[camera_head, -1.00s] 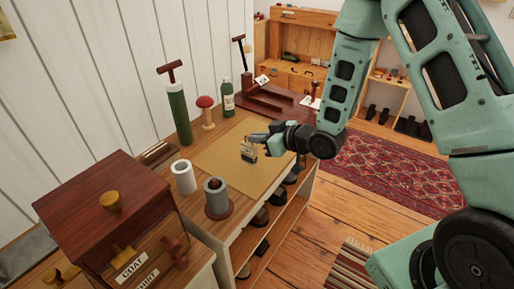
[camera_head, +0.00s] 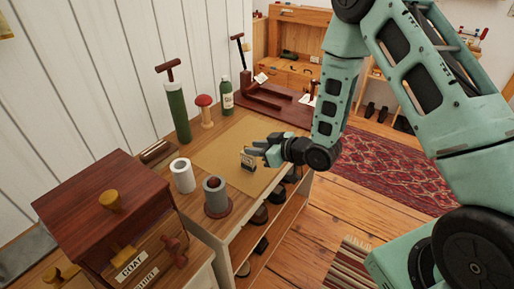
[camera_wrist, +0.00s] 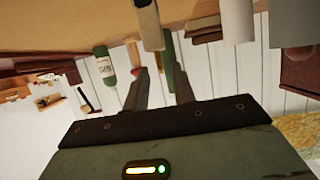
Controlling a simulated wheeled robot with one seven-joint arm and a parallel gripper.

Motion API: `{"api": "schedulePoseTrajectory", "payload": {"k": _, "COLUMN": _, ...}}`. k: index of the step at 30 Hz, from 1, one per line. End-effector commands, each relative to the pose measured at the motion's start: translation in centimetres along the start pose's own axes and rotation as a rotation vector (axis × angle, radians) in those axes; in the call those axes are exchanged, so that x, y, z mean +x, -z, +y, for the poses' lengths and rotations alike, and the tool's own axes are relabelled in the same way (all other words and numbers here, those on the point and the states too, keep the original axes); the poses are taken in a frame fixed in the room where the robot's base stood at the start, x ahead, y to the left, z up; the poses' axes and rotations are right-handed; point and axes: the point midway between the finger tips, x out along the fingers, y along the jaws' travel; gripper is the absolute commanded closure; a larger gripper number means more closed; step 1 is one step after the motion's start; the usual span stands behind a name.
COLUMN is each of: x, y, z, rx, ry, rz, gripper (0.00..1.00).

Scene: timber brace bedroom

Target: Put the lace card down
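The lace card (camera_head: 248,160), a small dark and pale piece, stands about upright on the tan mat (camera_head: 218,150) on the bench top. My gripper (camera_head: 264,151) is just to its right, low over the mat. In the wrist view my gripper's two fingers (camera_wrist: 162,80) are spread with an empty gap. A pale and grey piece (camera_wrist: 149,25), probably the card, shows beyond the fingertips. Whether a fingertip still touches the card cannot be told from the head view.
A white cylinder (camera_head: 183,175) and a grey cylinder (camera_head: 215,196) stand at the near end. A green pump (camera_head: 178,112), a red-topped mushroom (camera_head: 205,112) and a green bottle (camera_head: 227,97) line the back. A dark wooden cabinet (camera_head: 85,215) is at the left.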

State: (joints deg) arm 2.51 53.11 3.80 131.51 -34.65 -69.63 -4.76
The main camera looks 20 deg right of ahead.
Motion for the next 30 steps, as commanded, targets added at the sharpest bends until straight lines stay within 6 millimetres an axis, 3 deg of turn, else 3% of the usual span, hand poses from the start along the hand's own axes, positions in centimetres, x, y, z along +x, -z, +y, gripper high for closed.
{"api": "schedulePoseTrajectory", "payload": {"k": 8, "x": -0.8, "y": 0.2, "z": 0.1, "rx": 0.001, "ry": -0.002, "rz": -0.001, "gripper": 0.74}}
{"api": "schedulePoseTrajectory", "payload": {"k": 22, "x": -9.7, "y": 0.1, "z": 0.1, "rx": 0.0, "ry": -0.004, "rz": 0.0, "gripper": 0.74}}
{"api": "schedulePoseTrajectory", "payload": {"k": 30, "x": -11.3, "y": 0.7, "z": 0.0, "rx": 0.002, "ry": 0.001, "rz": -0.003, "gripper": 0.74}}
